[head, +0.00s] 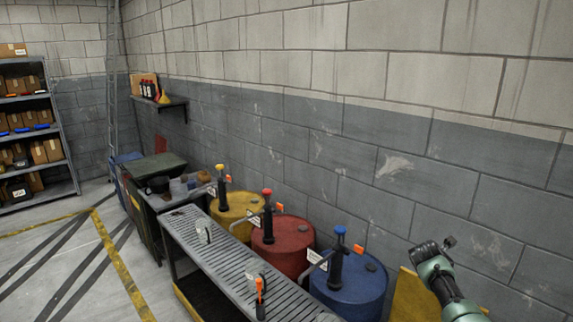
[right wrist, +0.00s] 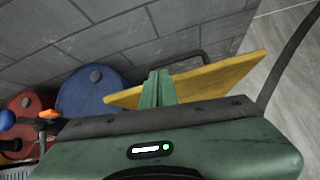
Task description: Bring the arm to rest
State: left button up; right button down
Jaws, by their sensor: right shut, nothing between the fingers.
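My right arm (head: 445,280) shows at the lower right of the head view, raised in front of the grey wall. In the right wrist view my right gripper (right wrist: 157,88) has its green fingers together, with nothing between them. The fingers show in front of a yellow panel (right wrist: 215,78); I cannot tell how far apart they are. My left gripper is in neither view.
Blue (head: 350,288), red (head: 285,240) and yellow (head: 236,209) drums with hand pumps stand along the wall. A slatted metal bench (head: 215,255) stands in front, carrying small items. Shelving (head: 62,130) with boxes stands at far left. The floor (head: 60,270) at left is clear.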

jog(key=s+a+f+m+y, duration=0.2)
jog(key=s+a+f+m, duration=0.4)
jog(key=s+a, duration=0.45)
jog(key=s+a+f+m+y, duration=0.2)
jog(key=s+a+f+m, duration=0.3)
jog(key=s+a+f, duration=0.5)
jog(key=s+a+r+m+g+y, duration=0.1)
jog(key=s+a+r+m, duration=0.25)
jog(key=s, duration=0.55)
jog(key=s+a+r+m+g+y, duration=0.1)
jog(key=s+a+r+m, duration=0.2)
jog(key=s, duration=0.6)
jog(key=s+a+r+m+y, duration=0.1)
jog(key=s+a+r+m, duration=0.15)
jog(key=s+m, duration=0.45)
jog(key=s+f+n+g+b, duration=0.3)
jog(key=f+b, duration=0.5)
jog(key=f, duration=2.6)
jog(key=s+d+f+b, duration=0.1)
jog(key=s+f+b, duration=0.2)
jog(key=s+f, duration=0.6)
jog(key=s+d+f+b, duration=0.2)
jog(key=s+f, duration=0.6)
jog(key=f, duration=0.4)
jog(key=shift+s+d+f+b, duration=0.3)
jog(key=shift+s+b, duration=0.1)
jog(key=shift+b, duration=0.35)
